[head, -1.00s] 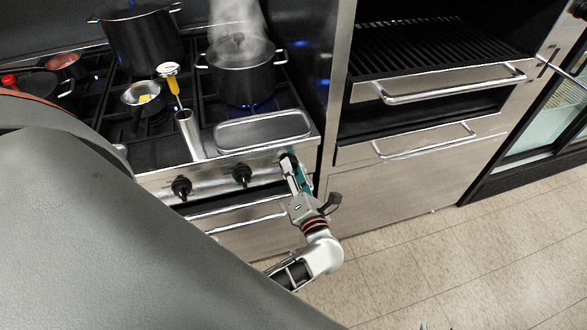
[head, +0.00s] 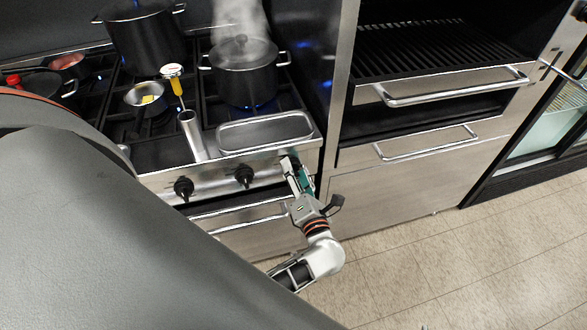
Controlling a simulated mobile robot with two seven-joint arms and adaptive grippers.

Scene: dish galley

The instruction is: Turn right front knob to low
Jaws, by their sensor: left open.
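The stove's front panel (head: 215,182) carries two black knobs in plain view, a left one (head: 183,188) and one further right (head: 244,175). Both stand clear of my gripper. My left gripper (head: 296,166) is open at the right end of this panel, its fingers pointing up at the panel's face. I cannot tell whether the fingers touch anything. My right gripper is not in view.
A steaming black pot (head: 245,80) stands on the right back of the stove. A long metal tray (head: 265,133) lies at the front right, beside an upright metal cylinder (head: 191,136). A small saucepan (head: 146,102) is further left. An oven handle (head: 240,220) runs below the knobs.

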